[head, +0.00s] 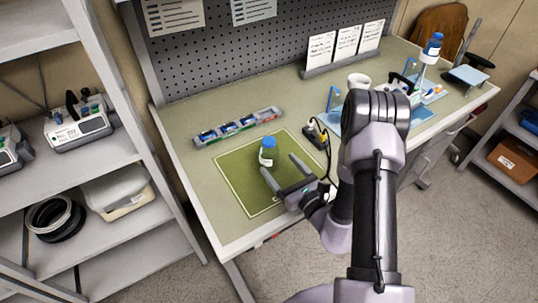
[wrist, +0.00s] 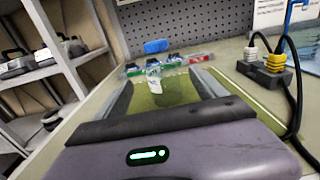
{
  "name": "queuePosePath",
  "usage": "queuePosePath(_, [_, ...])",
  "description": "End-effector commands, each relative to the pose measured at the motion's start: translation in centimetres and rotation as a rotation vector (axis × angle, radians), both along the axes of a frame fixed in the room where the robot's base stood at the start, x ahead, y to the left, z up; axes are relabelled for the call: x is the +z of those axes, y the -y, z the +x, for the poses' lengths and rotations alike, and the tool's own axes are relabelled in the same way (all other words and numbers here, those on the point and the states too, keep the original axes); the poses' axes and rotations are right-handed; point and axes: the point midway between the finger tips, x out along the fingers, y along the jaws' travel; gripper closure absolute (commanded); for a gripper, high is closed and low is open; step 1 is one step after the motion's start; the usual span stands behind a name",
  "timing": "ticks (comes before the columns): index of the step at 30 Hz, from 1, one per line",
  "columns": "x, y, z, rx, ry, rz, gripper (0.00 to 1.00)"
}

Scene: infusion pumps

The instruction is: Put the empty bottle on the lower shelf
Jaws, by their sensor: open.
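A clear bottle with a blue cap (head: 267,153) stands upright on the green mat on the workbench. In the wrist view the bottle (wrist: 153,76) is straight ahead, between the two fingers. My gripper (head: 280,165) is open and empty, low over the mat, with its fingers pointing at the bottle from the front. The bottle appears just beyond the fingertips; contact cannot be told. The shelf unit at the left has a lower shelf (head: 150,218) under the pump shelf, holding a black coil and a white bin.
A tray of small blue-capped items (head: 238,127) lies behind the mat. A power strip with plugs and cables (head: 316,135) is right of the mat. Another blue-capped bottle (head: 433,46) stands at the bench's far right. The lower shelf has some bare room at its right.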

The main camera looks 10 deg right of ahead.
Motion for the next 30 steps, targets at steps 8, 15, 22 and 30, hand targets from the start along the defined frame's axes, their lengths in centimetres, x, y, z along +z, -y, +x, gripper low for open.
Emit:
queuePosePath(8, [0.0,-1.3,4.2,0.003,0.002,0.000,0.19])
queuePosePath(15, [0.1,-2.3,7.7,0.002,0.001,0.000,0.19])
queuePosePath(22, [0.1,-2.3,7.8,0.001,-0.002,0.002,0.25])
queuePosePath(30, [0.1,-2.3,7.7,0.001,-0.001,0.001,0.78])
